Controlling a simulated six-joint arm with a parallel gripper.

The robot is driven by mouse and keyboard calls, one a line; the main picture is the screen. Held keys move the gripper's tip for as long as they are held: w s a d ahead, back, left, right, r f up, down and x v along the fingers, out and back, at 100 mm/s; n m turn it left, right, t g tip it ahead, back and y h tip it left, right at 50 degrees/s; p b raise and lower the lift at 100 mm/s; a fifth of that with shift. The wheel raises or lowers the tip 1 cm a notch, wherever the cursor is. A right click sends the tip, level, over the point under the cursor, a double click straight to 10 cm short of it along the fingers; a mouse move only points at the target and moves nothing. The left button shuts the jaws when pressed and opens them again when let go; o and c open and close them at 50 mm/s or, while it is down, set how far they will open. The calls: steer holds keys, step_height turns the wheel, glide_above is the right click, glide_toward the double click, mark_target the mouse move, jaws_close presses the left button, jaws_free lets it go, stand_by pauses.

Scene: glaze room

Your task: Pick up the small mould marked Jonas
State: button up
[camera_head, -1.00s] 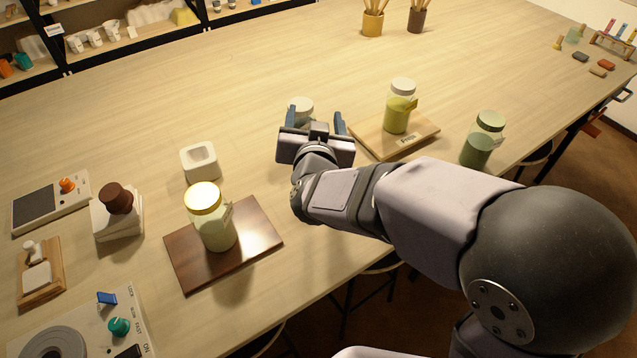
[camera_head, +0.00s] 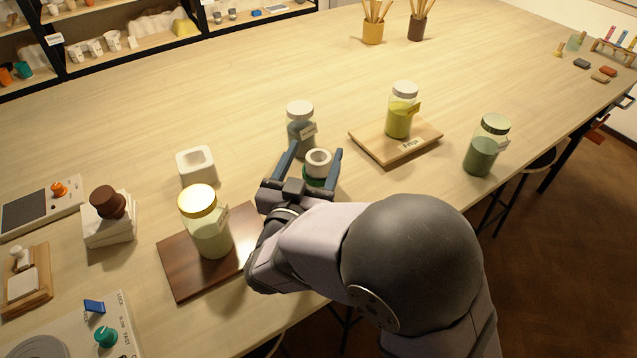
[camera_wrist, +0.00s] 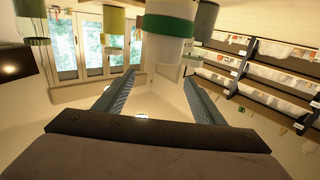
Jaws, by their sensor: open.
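A small white round mould with a hollow top and a green band (camera_head: 318,160) stands on the table in front of a blue-grey jar. It also shows at the top of the wrist view (camera_wrist: 168,28), beyond my fingertips. My gripper (camera_head: 313,156) is open and empty, with its blue fingers either side of the mould in the head view. I see no gap closed on it. A white square mould with a hollow (camera_head: 196,164) stands further left. I cannot read a name on either mould.
The blue-grey jar (camera_head: 299,128) stands close behind the round mould. A yellow-green jar (camera_head: 399,116) stands on a pale board (camera_head: 424,136) to the right, a green jar (camera_head: 485,150) beyond it. A gold-lidded jar (camera_head: 208,228) stands on a dark board (camera_head: 182,274). The table's middle back is clear.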

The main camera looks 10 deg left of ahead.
mark_target(315, 168)
step_height(315, 168, down, 4)
steer(key=shift+r, duration=0.1)
steer(key=shift+w+d+r, duration=0.1)
steer(key=shift+w, duration=0.6)
steer(key=shift+w+p, duration=0.35)
steer(key=shift+w, duration=0.05)
steer(key=shift+w+d+p, duration=0.15)
steer(key=shift+w+p, duration=0.5)
steer(key=shift+w, duration=2.05)
jaws_close()
